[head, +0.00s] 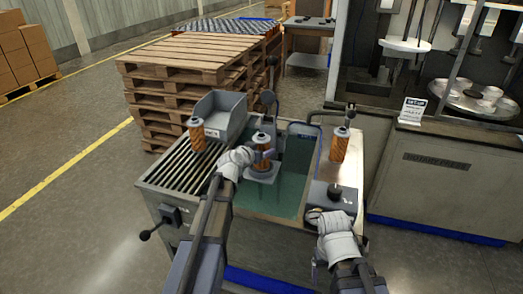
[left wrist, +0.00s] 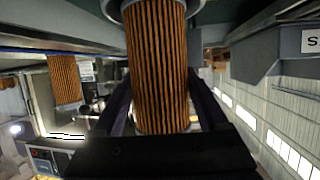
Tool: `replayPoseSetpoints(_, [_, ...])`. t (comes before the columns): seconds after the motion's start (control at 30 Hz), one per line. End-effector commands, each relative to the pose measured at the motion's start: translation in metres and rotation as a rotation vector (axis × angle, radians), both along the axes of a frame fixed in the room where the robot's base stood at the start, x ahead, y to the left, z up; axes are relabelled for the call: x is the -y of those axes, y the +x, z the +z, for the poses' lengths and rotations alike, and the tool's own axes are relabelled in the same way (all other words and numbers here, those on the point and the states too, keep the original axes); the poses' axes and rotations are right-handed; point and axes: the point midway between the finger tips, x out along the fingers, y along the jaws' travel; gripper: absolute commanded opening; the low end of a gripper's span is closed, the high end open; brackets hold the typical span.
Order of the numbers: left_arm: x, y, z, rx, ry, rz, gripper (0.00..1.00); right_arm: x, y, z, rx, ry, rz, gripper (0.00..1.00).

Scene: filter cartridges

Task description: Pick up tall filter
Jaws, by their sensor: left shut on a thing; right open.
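A pleated orange-brown filter (head: 263,160) with a pale top stands upright at a grey fixture in the middle of the bench. My left gripper (head: 262,156) is shut around its side. In the left wrist view the held filter (left wrist: 157,65) runs between the two fingers, and a round rim surrounds one end. Similar filters stand on the left (head: 197,136) and right (head: 340,147) of the bench. I cannot tell for sure which is tallest. My right gripper (head: 316,214) is open and empty at the front right, beside a grey box with a black knob (head: 335,191).
A grey bin (head: 221,112) stands behind the left filter, above a slatted roller section (head: 180,168). A grey lever post (head: 269,100) rises behind the held filter. Stacked pallets (head: 185,75) stand behind the bench. A machine cabinet (head: 430,175) is on the right.

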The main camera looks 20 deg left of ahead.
Motion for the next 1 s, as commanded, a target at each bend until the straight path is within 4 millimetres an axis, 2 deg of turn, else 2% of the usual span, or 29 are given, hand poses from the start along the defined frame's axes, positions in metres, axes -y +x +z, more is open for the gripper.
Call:
replayPoseSetpoints(0.03, [0.000,0.000,0.014,0.000,0.000,0.000,0.15,0.000,0.000,0.014,0.000,0.000,0.000,0.76])
replayPoseSetpoints(0.43, [0.000,0.000,0.073,0.000,0.000,0.000,0.15,0.000,0.000,0.073,0.000,0.000,-0.001,0.76])
replayPoseSetpoints(0.6, [0.000,0.000,0.080,0.000,0.000,0.000,0.15,0.000,0.000,0.080,0.000,0.000,-0.001,0.76])
replayPoseSetpoints(1.0, [0.000,0.000,0.079,0.000,0.000,0.000,0.15,0.000,0.000,0.079,0.000,0.000,-0.001,0.76])
